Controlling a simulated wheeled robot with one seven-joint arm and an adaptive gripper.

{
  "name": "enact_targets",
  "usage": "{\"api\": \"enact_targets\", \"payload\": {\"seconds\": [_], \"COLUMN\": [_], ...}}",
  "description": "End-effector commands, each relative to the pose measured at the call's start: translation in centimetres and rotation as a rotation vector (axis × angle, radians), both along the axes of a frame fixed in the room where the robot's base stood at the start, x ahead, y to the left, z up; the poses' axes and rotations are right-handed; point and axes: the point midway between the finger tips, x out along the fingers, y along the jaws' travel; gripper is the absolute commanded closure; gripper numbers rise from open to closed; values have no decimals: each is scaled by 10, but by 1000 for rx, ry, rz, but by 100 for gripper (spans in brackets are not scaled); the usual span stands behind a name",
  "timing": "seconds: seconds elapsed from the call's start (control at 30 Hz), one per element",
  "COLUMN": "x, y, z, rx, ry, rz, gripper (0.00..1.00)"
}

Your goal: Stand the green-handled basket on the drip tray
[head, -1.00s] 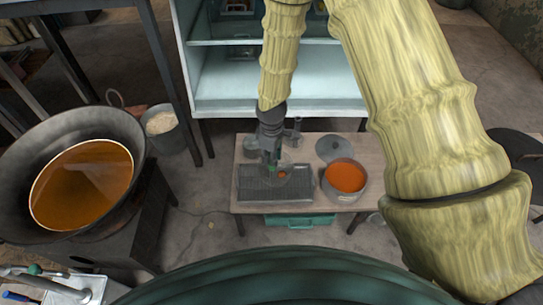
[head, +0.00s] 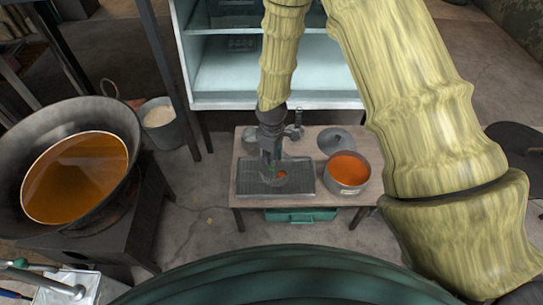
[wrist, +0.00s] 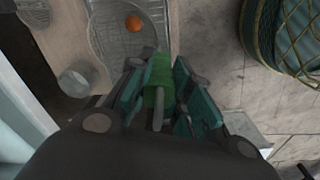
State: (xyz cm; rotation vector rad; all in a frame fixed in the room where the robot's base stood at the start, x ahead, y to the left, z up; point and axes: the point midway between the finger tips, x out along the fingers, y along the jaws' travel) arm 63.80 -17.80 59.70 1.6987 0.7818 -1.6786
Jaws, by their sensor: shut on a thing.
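My gripper (head: 270,158) is shut on the green handle (wrist: 158,80) of a small wire basket. The basket's mesh bowl (wrist: 108,38) shows in the wrist view beyond the fingers, with an orange piece (wrist: 133,23) in it. In the head view the basket (head: 268,179) is over the middle of the drip tray (head: 305,186), a dark rectangular grate at the left of the low table. I cannot tell whether the basket's underside touches the grate. The gripper and its fingers hide part of the basket and tray.
A pot of orange liquid (head: 348,172) stands right of the tray on the table (head: 243,146), with a grey lid (head: 336,140) behind it. A large pan of amber liquid (head: 75,178) is at the left, a bucket (head: 170,130) nearby. A pale shelf unit (head: 270,75) stands behind.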

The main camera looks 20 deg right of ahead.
Motion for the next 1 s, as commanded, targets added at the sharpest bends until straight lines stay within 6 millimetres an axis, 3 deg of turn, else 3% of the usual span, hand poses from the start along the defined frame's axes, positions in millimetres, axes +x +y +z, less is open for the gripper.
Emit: {"api": "enact_targets", "payload": {"seconds": [0.7,0.73,0.83,1.0], "x": [0,0,0,0], "y": [0,0,0,0], "z": [-8,-7,-7,-7], "rx": [0,0,0,0], "ry": [0,0,0,0], "rz": [0,0,0,0], "gripper": [100,74,56,54]}}
